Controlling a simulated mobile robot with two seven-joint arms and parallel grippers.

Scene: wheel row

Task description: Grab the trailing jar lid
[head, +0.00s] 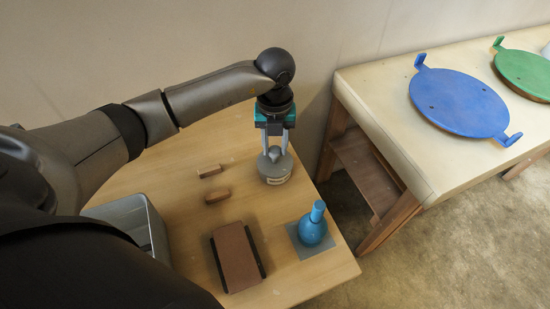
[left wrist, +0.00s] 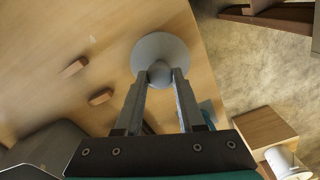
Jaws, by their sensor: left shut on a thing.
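The grey round jar lid (head: 275,170) with a ball knob is on the wooden table near its far edge, below my left gripper. A pale rim with dark marking shows under it; I cannot tell whether the lid sits on a jar. My left gripper (head: 274,150) points down, its two fingers shut on the knob. In the left wrist view the lid (left wrist: 160,48) is a grey disc and the knob sits between the fingertips of the left gripper (left wrist: 160,76). My right gripper is in neither view.
A blue flask (head: 313,230) stands on a grey square (head: 297,242) at the table's right. A brown block (head: 237,258) and two small wooden pieces (head: 217,195) lie to the left, beside a grey bin (head: 130,215). A separate table (head: 420,150) holds blue (head: 458,102) and green (head: 525,72) discs.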

